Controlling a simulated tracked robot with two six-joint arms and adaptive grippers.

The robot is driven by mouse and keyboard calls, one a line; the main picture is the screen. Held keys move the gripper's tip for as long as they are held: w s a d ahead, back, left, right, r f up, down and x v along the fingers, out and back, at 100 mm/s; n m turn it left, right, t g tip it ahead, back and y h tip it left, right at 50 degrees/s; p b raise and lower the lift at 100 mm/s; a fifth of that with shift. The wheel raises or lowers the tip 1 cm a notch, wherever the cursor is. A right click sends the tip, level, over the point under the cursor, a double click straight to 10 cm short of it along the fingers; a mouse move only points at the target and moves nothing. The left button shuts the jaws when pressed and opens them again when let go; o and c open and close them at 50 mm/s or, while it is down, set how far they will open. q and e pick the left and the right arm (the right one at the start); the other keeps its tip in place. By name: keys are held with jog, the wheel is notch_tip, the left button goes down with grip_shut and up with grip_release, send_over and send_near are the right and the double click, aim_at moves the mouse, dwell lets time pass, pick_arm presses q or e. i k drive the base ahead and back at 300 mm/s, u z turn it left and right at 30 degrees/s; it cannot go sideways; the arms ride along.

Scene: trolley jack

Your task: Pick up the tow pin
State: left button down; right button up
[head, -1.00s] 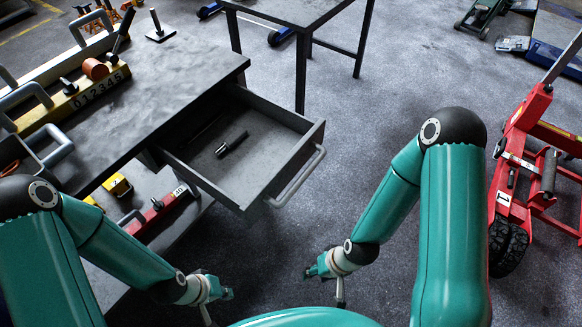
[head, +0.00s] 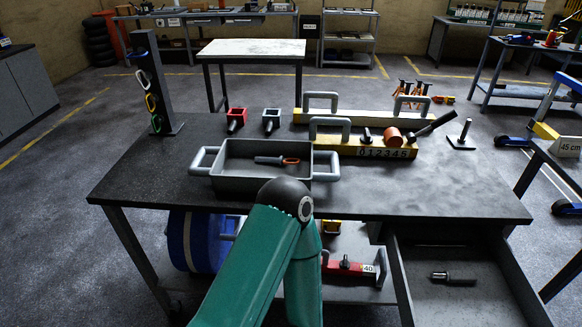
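A short dark pin with a metallic end (head: 453,278) lies on the floor of the open drawer (head: 422,290) under the table's right side. A dark-handled piece with an orange-red ring end (head: 277,161) lies in a grey two-handled tray (head: 262,187) on the table. I cannot tell for sure which of these is the tow pin. My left arm rises in front of the table, its elbow in front of the tray's near side. Neither gripper shows in the head view now.
A red jack-like piece (head: 345,268) sits on the lower shelf.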

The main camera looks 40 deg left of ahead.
aim_at(281, 161)
jog(key=z, duration=1.8)
jog(key=i, duration=0.1)
jog(key=u, duration=3.2)
jog(key=k, duration=0.9)
jog(key=u, duration=0.05)
jog(key=i, duration=0.95)
jog(key=u, duration=0.7)
